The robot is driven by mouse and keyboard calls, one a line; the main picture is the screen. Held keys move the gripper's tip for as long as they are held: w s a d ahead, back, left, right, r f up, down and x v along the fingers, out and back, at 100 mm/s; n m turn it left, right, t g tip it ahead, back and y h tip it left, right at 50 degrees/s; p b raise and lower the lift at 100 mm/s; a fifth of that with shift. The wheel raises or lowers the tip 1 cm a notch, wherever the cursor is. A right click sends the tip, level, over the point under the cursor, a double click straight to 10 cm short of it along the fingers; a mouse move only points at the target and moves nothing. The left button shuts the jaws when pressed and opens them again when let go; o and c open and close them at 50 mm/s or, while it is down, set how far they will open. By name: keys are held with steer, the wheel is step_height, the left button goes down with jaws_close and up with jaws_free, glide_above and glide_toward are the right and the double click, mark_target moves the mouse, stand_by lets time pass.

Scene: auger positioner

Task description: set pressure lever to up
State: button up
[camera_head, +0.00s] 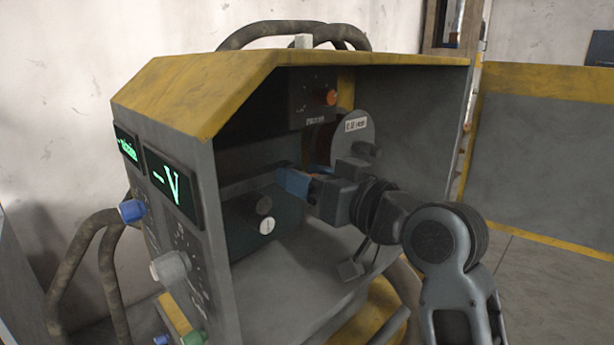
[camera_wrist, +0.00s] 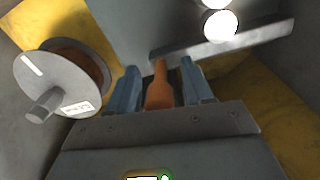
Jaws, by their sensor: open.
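An orange handle (camera_wrist: 159,88), which looks like the pressure lever, stands between the two blue fingers of my gripper (camera_wrist: 159,68) in the wrist view. The fingers are open on either side of it, with a small gap showing at each side near the tips. Its lower end is hidden by the gripper body. In the head view my gripper (camera_head: 293,182) reaches into the open grey housing (camera_head: 300,285) from the right, and its blue fingers point left. The handle cannot be made out clearly there.
A wire spool (camera_wrist: 52,88) sits left of the gripper in the wrist view and behind it in the head view (camera_head: 357,128). A box with an orange knob (camera_head: 328,97) hangs above. A dark unit with a round white-faced knob (camera_head: 267,225) is below left. The housing floor is mostly clear.

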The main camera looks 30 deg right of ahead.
jaws_close()
stand_by(0.4)
